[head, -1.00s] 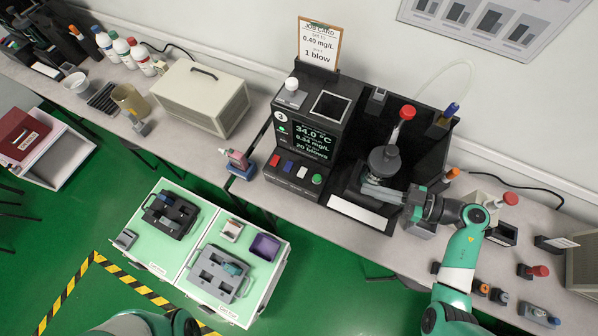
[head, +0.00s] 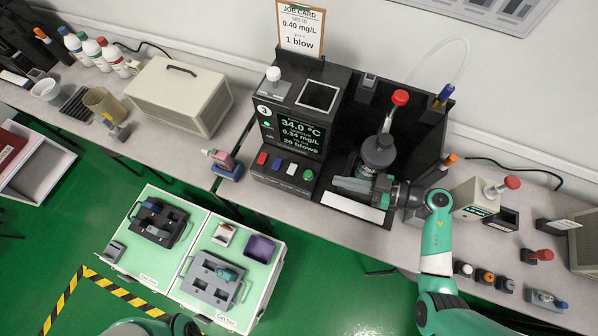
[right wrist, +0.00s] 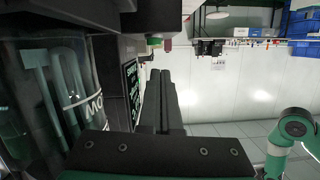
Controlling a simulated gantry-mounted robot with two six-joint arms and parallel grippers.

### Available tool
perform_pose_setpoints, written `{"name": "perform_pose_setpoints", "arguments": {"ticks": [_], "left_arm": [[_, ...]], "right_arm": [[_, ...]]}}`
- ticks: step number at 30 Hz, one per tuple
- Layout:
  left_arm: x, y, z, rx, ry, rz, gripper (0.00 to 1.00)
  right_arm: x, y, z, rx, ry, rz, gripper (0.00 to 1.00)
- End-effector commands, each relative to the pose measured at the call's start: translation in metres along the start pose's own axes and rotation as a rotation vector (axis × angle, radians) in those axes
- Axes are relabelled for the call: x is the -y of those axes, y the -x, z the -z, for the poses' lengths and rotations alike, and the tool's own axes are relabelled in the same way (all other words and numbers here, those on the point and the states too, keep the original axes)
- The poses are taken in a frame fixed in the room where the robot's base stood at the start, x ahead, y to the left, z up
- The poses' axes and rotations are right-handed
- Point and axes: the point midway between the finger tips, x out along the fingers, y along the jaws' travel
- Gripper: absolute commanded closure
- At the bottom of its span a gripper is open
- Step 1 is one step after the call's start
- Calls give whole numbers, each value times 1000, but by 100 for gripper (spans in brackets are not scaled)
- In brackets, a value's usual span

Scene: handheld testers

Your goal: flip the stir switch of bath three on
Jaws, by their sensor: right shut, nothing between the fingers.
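Bath three is the black unit marked 3 (head: 285,135), with a lit screen (head: 297,131) reading 34.0 °C, 0.34 mg/L and 20 blows. Red, blue, white and green buttons (head: 284,166) line its front ledge. I cannot tell which control is the stir switch. A dark lidded vessel (head: 378,153) with a red-topped rod stands right of the screen. My right gripper (head: 338,183) is shut and empty, pointing left in front of the vessel, right of the green button. In the right wrist view its shut fingers (right wrist: 162,100) point towards the screen side. My left gripper is out of view.
A job card (head: 301,28) stands behind the unit, reading 0.40 mg/L and 1 blow. A blue-based tool (head: 226,168) sits left of the buttons. A beige case (head: 181,95) is further left. Several small stoppered items line the bench at right. Two green-topped carts (head: 212,262) stand in front.

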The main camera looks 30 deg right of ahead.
Motion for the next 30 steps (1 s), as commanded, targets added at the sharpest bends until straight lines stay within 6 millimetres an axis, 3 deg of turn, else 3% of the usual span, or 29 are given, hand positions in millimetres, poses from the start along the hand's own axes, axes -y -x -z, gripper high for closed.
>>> {"name": "perform_pose_setpoints", "arguments": {"ticks": [6, 15, 21, 30], "left_arm": [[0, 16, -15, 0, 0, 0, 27], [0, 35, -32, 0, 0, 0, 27], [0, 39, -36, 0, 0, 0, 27], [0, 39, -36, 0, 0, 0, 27]], "right_arm": [[1, -51, -4, 0, 3, 6, 100], [0, -111, -3, 0, 3, 2, 100], [0, -128, -1, -1, 1, -1, 100], [0, -129, 0, 0, 0, -1, 100]]}}
